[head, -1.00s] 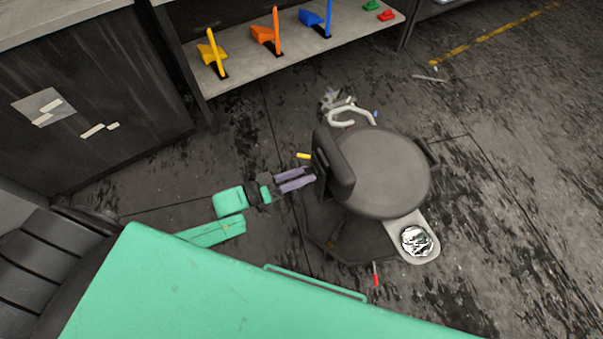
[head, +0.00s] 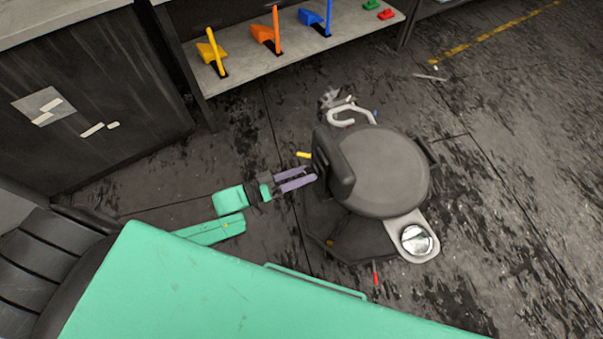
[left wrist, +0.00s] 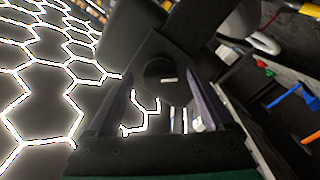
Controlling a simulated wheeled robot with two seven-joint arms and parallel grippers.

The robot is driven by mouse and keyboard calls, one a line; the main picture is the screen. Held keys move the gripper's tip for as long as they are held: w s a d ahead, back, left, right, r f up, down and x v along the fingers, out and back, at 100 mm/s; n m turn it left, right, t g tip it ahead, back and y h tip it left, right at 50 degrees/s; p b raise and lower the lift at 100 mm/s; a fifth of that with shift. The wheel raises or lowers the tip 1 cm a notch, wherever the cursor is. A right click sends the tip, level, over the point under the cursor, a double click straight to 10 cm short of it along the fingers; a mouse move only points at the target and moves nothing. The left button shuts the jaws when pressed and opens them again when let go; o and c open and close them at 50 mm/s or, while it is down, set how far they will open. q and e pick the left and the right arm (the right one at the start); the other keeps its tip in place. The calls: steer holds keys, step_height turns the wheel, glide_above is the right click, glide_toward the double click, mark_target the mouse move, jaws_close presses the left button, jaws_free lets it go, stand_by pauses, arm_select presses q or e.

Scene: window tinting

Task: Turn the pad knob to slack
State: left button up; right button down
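A dark stool with a round seat (head: 385,172) and an upright back pad (head: 334,165) stands right of centre in the head view. In the left wrist view a round dark knob (left wrist: 160,72) with a short white mark sits on a dark plate ahead of my fingers. My left gripper (head: 309,174) is open, its two purple fingers pointing at the back of the pad. In the left wrist view the fingers (left wrist: 160,88) stand apart, one to each side of the knob; I cannot tell whether they touch it. The knob is hidden in the head view. My right gripper is not in view.
A low shelf (head: 300,62) at the top holds yellow, orange and blue tools. A round shiny dish (head: 416,240) sits on the stool's side arm. A white curved bracket (head: 350,112) is behind the seat. A red-tipped item (head: 376,275) shows below the stool. Floor at right is free.

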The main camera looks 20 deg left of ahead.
arm_select(q)
steer(key=v, duration=1.4)
steer(key=shift+s+a, duration=0.2)
steer(key=a+f+g+y+p, duration=0.2)
steer(key=a+f+y+p, duration=0.5)
steer(key=f+y, duration=0.45)
steer(key=s+d+f+g+y+p, duration=0.1)
steer(key=s+f+g, duration=0.3)
steer(key=s, duration=0.6)
steer(key=s+d+f+g+y+p, duration=0.1)
steer(key=s+d+f+g, duration=0.2)
steer(key=s+f, duration=0.4)
steer(key=s+g, duration=0.1)
steer(key=s, duration=0.3)
steer(key=shift+f+m+g+p, duration=0.2)
steer(key=shift+m+g+p, duration=0.1)
